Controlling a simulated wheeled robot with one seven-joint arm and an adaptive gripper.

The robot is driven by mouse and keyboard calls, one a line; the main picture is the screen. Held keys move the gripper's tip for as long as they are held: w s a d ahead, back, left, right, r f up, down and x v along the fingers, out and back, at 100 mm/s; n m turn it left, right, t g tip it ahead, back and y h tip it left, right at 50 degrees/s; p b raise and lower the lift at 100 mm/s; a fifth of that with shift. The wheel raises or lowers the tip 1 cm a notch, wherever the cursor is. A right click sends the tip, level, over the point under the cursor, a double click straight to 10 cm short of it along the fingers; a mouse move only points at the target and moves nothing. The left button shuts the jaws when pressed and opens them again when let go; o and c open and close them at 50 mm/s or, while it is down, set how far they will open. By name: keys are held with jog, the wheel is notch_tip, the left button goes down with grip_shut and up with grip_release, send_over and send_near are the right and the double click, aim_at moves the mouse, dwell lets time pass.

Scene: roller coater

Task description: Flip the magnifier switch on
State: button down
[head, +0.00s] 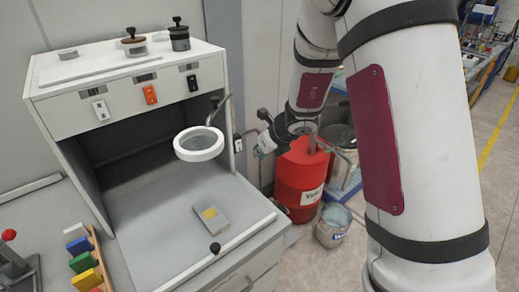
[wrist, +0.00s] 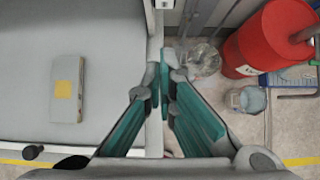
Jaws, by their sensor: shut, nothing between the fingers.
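The magnifier (head: 184,153) is a white ring with a lens, on a dark jointed arm at the right side of a grey cabinet. A small pale block with a dark mark (head: 238,145) sits on the cabinet's right edge; I cannot tell whether it is the magnifier switch. White (head: 100,110), orange (head: 151,95) and black (head: 192,83) switches are on the front panel. My gripper (head: 258,152) is just right of the cabinet edge. In the wrist view its teal fingers (wrist: 164,62) are shut and empty, over the cabinet's edge strip.
A flat box with a yellow square (head: 211,214) lies on the worktop. A red drum (head: 300,180) and a metal bucket (head: 333,225) stand on the floor to the right. Coloured blocks in a rack (head: 84,262) are at lower left. The worktop's middle is mostly clear.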

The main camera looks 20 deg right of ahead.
aim_at(239, 146)
jog(key=w+a+f, duration=0.3)
jog(key=w+f, duration=0.2)
jog(key=w, duration=0.2)
jog(key=shift+f+p, duration=0.2)
jog(key=shift+p, duration=0.15)
jog(key=shift+w, duration=0.2)
jog(key=shift+w+a+f+b, duration=0.15)
jog(key=shift+w+f+b, duration=0.1)
jog(key=shift+b, duration=0.15)
jog(key=shift+r, duration=0.2)
